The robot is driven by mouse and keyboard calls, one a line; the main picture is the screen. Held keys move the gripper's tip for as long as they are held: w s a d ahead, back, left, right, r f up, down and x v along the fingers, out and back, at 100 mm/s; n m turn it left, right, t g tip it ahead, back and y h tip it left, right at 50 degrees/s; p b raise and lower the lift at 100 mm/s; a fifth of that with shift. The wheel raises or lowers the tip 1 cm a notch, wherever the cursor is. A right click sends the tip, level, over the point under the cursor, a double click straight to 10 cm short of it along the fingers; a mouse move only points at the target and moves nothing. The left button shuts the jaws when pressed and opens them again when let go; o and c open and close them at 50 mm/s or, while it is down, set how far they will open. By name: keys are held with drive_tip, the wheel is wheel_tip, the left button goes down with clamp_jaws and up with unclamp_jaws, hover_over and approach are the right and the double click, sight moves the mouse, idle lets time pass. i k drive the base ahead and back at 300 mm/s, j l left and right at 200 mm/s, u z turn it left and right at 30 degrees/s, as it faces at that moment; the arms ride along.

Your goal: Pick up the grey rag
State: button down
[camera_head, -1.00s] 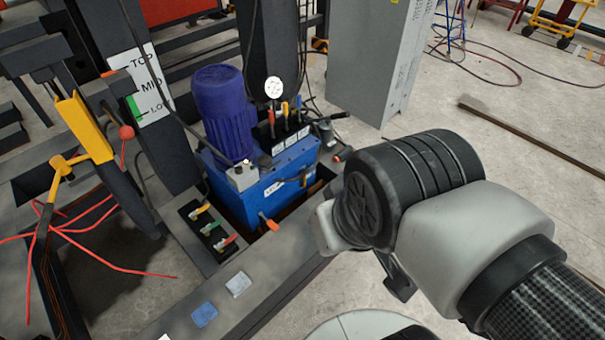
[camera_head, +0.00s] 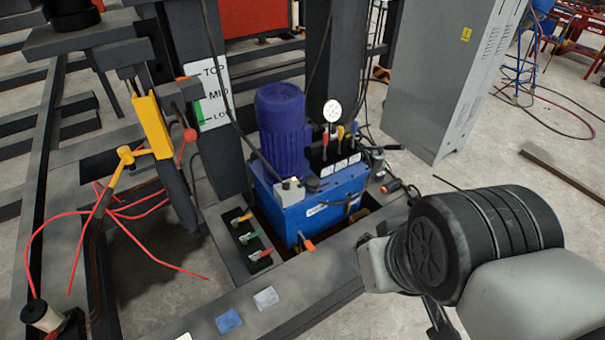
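The grey rag (camera_head: 266,297) is a small, flat, pale square on the dark steel beam at the lower middle of the head view. A blue rag (camera_head: 229,321) lies just left of it, apart from it. My arm reaches in from the lower right, well to the right of the grey rag. A dark part of my gripper (camera_head: 441,321) shows below the black arm joint. The rest of it is hidden by the arm, so its opening cannot be seen. The grey rag lies free, with nothing touching it from above.
A blue hydraulic unit (camera_head: 325,205) with a purple motor (camera_head: 284,125) stands behind the rags. A tray of coloured-handled tools (camera_head: 249,240) sits left of it. Red wires (camera_head: 140,215) spread at the left. A grey cabinet (camera_head: 450,75) stands at the back right.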

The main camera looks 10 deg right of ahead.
sight(267, 297)
drive_tip(key=u, duration=0.7)
drive_tip(key=k+j, duration=0.5)
drive_tip(key=j, duration=0.15)
